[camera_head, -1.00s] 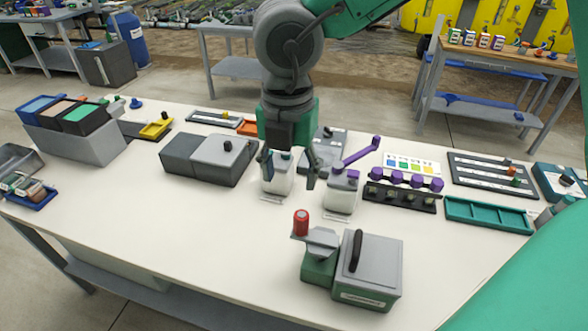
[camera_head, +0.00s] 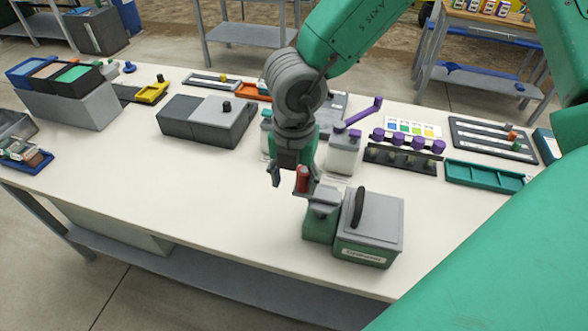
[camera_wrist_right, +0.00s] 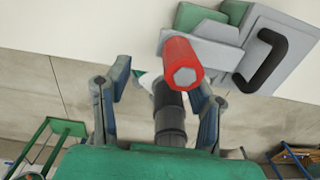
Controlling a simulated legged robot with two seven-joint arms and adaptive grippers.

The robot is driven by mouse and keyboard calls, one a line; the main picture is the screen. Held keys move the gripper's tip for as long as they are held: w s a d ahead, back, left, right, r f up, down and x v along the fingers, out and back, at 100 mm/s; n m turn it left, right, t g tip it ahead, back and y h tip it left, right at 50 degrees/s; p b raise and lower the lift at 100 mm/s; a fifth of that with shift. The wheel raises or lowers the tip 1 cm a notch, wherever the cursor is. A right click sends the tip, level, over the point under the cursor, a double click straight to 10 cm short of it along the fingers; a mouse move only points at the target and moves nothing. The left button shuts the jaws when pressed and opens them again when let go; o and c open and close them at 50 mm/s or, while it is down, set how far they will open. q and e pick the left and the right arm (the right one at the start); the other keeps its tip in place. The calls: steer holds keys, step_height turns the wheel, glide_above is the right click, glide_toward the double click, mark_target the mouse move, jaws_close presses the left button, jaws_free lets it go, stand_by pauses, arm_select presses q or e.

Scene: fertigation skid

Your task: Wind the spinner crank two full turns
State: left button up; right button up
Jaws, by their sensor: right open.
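The spinner (camera_head: 368,246) is a green box with a grey lid and a black arched handle, near the front of the table. Its crank is a grey arm (camera_head: 323,205) with an upright red knob (camera_head: 302,179) at the left end. My right gripper (camera_head: 292,182) is open above the table at the knob, partly overlapping it in the head view. In the wrist view the red knob (camera_wrist_right: 183,62) shows large, nearer the right finger than the left of the gripper (camera_wrist_right: 160,80). I cannot tell whether a finger touches it. My left gripper is not in view.
Behind the spinner stand a white bottle (camera_head: 343,153), a purple-handled lever (camera_head: 360,115) and a rack with purple caps (camera_head: 403,157). A teal tray (camera_head: 484,175) lies to the right. A grey box (camera_head: 205,121) stands at the back left. The table's front left is clear.

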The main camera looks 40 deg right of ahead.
steer(key=shift+d+f, duration=0.1)
steer(key=shift+d, duration=0.2)
steer(key=d, duration=0.3)
steer(key=shift+f, duration=0.25)
steer(key=c, duration=0.7)
steer(key=shift+w+d+f, duration=0.1)
steer(key=shift+d, duration=0.05)
jaws_close()
steer(key=shift+a, duration=0.25)
steer(key=shift+s+a+r, duration=0.1)
steer(key=shift+a+r, duration=0.05)
steer(key=shift+a, duration=0.3)
steer(key=shift+s+a+r, duration=0.1)
steer(key=shift+a, duration=0.35)
steer(key=shift+d, duration=0.3)
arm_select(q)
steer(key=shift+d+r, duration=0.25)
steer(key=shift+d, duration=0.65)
arm_select(e)
steer(key=shift+c, duration=1)
jaws_free()
steer(key=shift+w, duration=0.1)
